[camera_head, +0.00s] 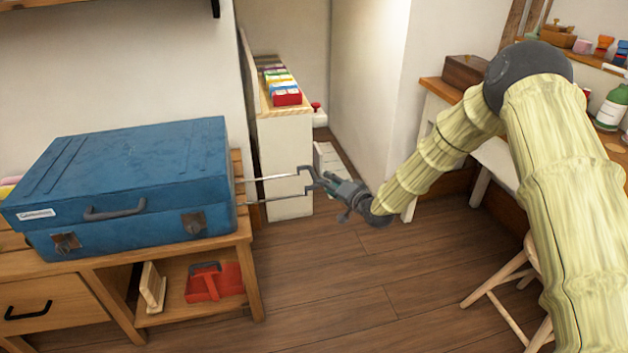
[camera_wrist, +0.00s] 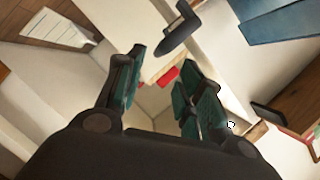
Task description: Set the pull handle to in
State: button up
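The blue suitcase (camera_head: 130,185) lies flat on a wooden bench. Its pull handle (camera_head: 303,169) sticks out from the right side on two thin metal rods, with a dark grip at the end. My gripper (camera_head: 322,181) is at the grip end and overlaps it in the head view; contact cannot be told there. In the wrist view my gripper (camera_wrist: 158,88) has its two fingers apart with nothing clearly held between them. A dark bar, apparently the handle's grip (camera_wrist: 178,32), shows beyond the fingertips. The suitcase (camera_wrist: 285,20) shows at the upper right.
A low white bookcase (camera_head: 285,165) stands behind the handle. A desk with bottles and a stool are at the right. The floor (camera_head: 330,270) before the handle is clear.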

aim_at(314, 173)
jog(key=b+x, duration=0.2)
jog(key=x, duration=0.8)
jog(key=shift+f, duration=0.15)
grip_shut()
